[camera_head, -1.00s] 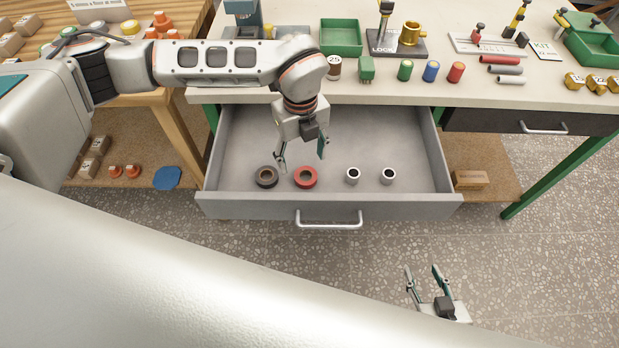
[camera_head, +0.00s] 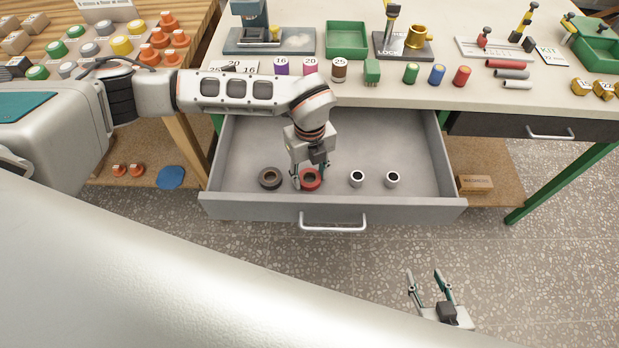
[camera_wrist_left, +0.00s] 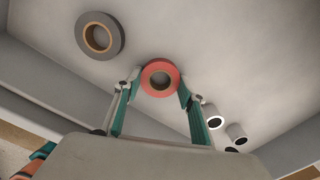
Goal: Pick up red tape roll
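The red tape roll (camera_head: 310,179) lies flat in the open grey drawer, near its front wall. It also shows in the left wrist view (camera_wrist_left: 160,77), between the fingertips. My left gripper (camera_head: 310,184) is lowered into the drawer at the red roll, with one finger on each side of it. The fingers are spread about the roll's width; in the wrist view the tips are at its edges, and I cannot tell whether they press on it. My right gripper (camera_head: 430,274) is open and empty above the floor, in front of the drawer.
A dark grey tape roll (camera_head: 270,178) lies just left of the red one. Two small white cylinders (camera_head: 357,179) (camera_head: 392,179) stand to the right. The drawer's front wall (camera_head: 250,209) is close to my left gripper. The drawer's back is clear.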

